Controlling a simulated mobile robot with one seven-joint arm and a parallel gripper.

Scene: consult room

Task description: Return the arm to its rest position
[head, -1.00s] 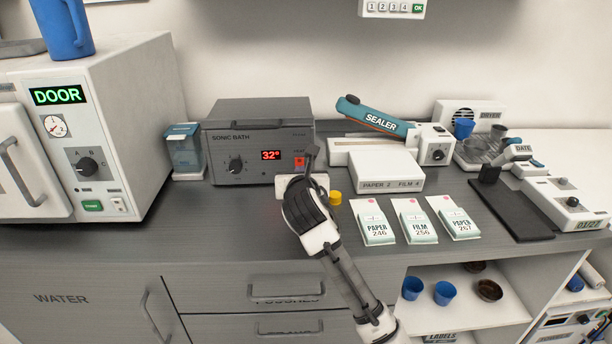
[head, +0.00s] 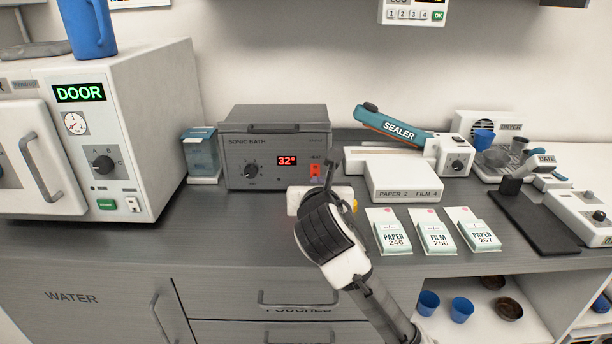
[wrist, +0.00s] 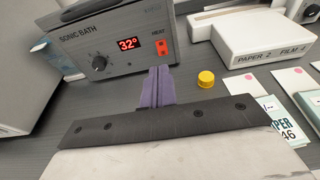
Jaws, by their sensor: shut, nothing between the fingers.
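My gripper (wrist: 158,86) shows in the wrist view as two purple-grey fingers pressed together, with nothing between them. It points at the front of the sonic bath (wrist: 115,40), near its lower right part. In the head view my gripper (head: 331,172) is above the counter, in front of the sonic bath (head: 272,148), and my wrist hides part of it. The bath's display reads 32° and a red heat switch (head: 315,170) is beside it. I cannot tell whether the fingertips touch anything.
A yellow cap (wrist: 206,78) lies right of my fingers. Pouch stacks (head: 435,232) lie on the counter to the right, before a white box (head: 402,181) and the sealer (head: 395,125). A white machine marked DOOR (head: 150,130) stands at left. Cupboards and drawers are below.

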